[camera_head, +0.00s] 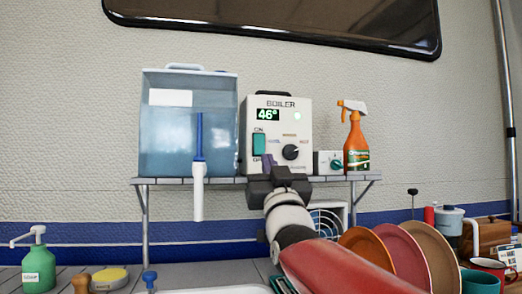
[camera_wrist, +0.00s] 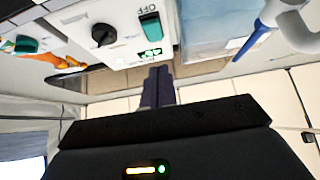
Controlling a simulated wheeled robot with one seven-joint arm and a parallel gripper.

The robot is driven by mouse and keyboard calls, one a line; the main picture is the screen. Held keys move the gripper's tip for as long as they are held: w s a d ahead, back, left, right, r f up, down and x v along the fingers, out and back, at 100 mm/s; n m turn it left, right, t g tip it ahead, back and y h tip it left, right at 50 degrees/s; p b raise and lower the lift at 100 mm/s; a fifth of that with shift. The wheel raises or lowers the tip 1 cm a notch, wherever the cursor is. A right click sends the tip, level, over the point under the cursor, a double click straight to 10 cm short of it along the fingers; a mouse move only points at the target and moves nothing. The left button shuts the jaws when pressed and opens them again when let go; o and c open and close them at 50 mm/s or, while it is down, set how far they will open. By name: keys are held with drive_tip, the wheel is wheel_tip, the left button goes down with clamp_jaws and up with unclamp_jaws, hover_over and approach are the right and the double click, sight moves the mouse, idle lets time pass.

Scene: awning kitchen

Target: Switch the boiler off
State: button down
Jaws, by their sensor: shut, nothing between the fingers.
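The white boiler (camera_head: 301,135) stands on a shelf, its display (camera_head: 268,115) reading 46° and a pale green light lit at its upper right. Its teal switch (camera_head: 259,143) sits at the left, with ON above and the OFF label partly hidden by my gripper. A black knob (camera_head: 291,152) is right of it. My gripper (camera_head: 267,160) is shut and empty, just below the switch in the head view. The wrist view shows the boiler (camera_wrist: 122,22) upside down, with the switch (camera_wrist: 150,26) just beyond my closed fingertips (camera_wrist: 159,70). I cannot tell whether they touch the boiler.
Plates (camera_head: 405,255) and a soap bottle (camera_head: 39,265) are below.

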drive_tip(key=shift+w+a+r+p, duration=0.35)
drive_tip(key=shift+w, duration=0.85)
drive_tip(key=shift+w+a+r+p, duration=0.3)
drive_tip(key=shift+w+p, duration=0.1)
drive_tip(key=shift+w, duration=0.75)
drive_tip(key=shift+w+a+r+p, duration=0.35)
drive_tip(key=shift+w, duration=0.85)
drive_tip(key=shift+w+a+f+t+b, duration=0.1)
drive_tip(key=shift+w+f+t+b, duration=0.35)
drive_tip(key=shift+b, duration=0.65)
drive_tip(key=shift+r, duration=0.3)
drive_tip(key=b, duration=0.3)
approach(258, 148)
drive_tip(key=shift+s+f, duration=0.35)
drive_tip(key=shift+s, duration=0.15)
